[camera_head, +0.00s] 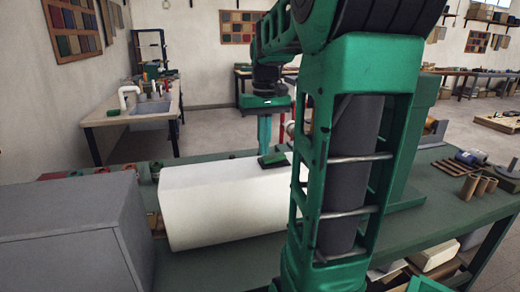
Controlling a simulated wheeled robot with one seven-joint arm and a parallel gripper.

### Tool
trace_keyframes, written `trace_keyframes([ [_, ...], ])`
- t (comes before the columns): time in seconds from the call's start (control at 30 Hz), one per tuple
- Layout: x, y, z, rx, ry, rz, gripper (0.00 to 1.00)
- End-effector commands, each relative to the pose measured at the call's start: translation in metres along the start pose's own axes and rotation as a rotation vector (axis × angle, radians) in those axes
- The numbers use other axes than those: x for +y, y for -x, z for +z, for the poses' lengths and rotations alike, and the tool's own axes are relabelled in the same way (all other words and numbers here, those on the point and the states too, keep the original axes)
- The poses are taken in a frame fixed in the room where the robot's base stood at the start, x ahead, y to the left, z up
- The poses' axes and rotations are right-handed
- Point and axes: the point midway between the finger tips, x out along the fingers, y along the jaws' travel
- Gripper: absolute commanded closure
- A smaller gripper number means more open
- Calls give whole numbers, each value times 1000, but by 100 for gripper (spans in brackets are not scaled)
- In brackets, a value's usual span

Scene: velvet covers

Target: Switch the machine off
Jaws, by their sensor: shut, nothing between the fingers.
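A long white machine housing (215,205) with bevelled sides lies on the green bench (440,205). A small dark green and black piece (273,161) shows on its top; I cannot tell if it is a switch. My gripper (265,150) points down from above, with its fingers shut and empty. Their tips are at or just above the small piece; contact is not clear. My green arm hides the right end of the housing and part of the bench.
A grey box (70,235) stands close at the left front. Cardboard tubes (478,187) and small parts lie on the bench at right. A sink table (130,118) stands behind at left. Some bench surface at right is clear.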

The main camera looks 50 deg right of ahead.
Motion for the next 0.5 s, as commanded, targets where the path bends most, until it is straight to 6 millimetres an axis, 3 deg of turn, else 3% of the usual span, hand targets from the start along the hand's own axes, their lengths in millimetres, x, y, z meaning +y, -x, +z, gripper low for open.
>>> trace_keyframes([
  [0.37,0,2,0,0,0,0,100],
  [0.5,-3,14,0,2,1,0,100],
])
